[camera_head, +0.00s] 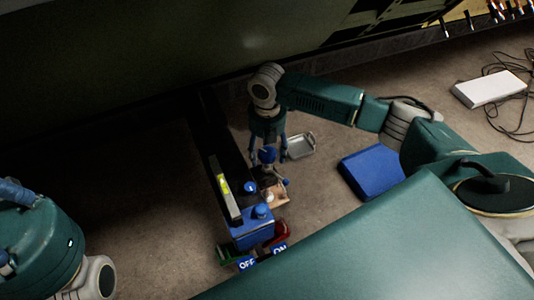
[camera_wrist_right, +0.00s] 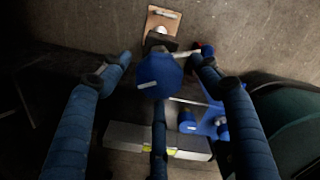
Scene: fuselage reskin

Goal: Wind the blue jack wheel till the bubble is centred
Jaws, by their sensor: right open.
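The blue jack wheel (camera_wrist_right: 160,76) is a faceted blue knob. It shows between the open fingers of my right gripper (camera_wrist_right: 165,68) in the right wrist view, with no clear contact. In the head view the right gripper (camera_head: 268,157) points down, one finger on each side of the wheel (camera_head: 267,154). The spirit level (camera_head: 232,203) lies on a dark beam with a yellow-green vial (camera_head: 224,187); it also shows in the wrist view (camera_wrist_right: 125,135). The bubble is too small to place.
A blue box with a round knob (camera_head: 261,211) and OFF and ON labels (camera_head: 247,263) stands at the beam's near end. A small metal tray (camera_head: 300,144) and a blue case (camera_head: 371,172) lie on the floor to the right. The dark fuselage skin (camera_head: 150,50) hangs behind.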

